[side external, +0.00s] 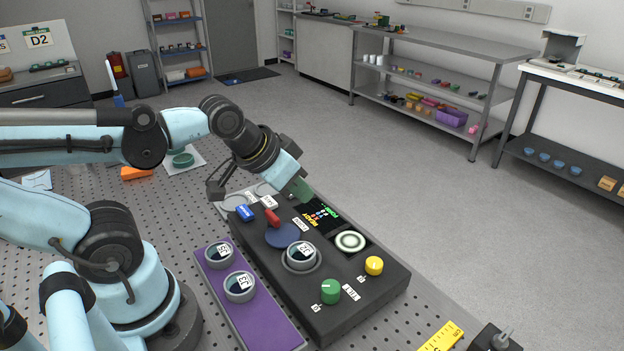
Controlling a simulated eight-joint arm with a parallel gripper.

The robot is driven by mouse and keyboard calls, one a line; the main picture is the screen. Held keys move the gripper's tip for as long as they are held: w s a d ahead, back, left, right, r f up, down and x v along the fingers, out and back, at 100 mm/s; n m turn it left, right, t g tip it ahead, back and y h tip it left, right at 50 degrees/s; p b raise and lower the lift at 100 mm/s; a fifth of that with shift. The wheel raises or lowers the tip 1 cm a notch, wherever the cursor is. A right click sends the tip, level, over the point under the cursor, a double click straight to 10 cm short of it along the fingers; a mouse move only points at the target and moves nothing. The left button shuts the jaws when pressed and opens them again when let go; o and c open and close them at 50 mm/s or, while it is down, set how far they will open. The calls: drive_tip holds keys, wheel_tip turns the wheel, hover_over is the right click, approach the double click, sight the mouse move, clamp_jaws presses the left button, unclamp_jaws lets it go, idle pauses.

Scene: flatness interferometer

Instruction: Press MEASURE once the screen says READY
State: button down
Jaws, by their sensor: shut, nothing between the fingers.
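The dark interferometer box (355,308) lies on the perforated table. Its screen (322,214) shows small coloured text, tilted in this view; I cannot read for sure whether it says READY. My gripper (301,191) is shut and empty, pointing down near the screen's upper left end. Whether it touches the box cannot be told.
A labelled round piece (301,256) sits on the box, between a blue disc (282,235) and a pale ringed disc (350,241). Green (330,291) and yellow (374,265) knobs stand at the near end. A purple tray (265,325) alongside holds two labelled round pieces.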

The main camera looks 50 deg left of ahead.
idle(0.3)
wheel_tip(320, 180, up, 2)
drive_tip(key=n+y, duration=0.1)
drive_tip(key=n, duration=1)
hover_over(242, 211)
drive_tip(key=shift+r, duration=0.1)
drive_tip(key=shift+f, duration=4.4)
drive_tip(key=shift+f, duration=0.15)
drive_tip(key=shift+f, duration=0.3)
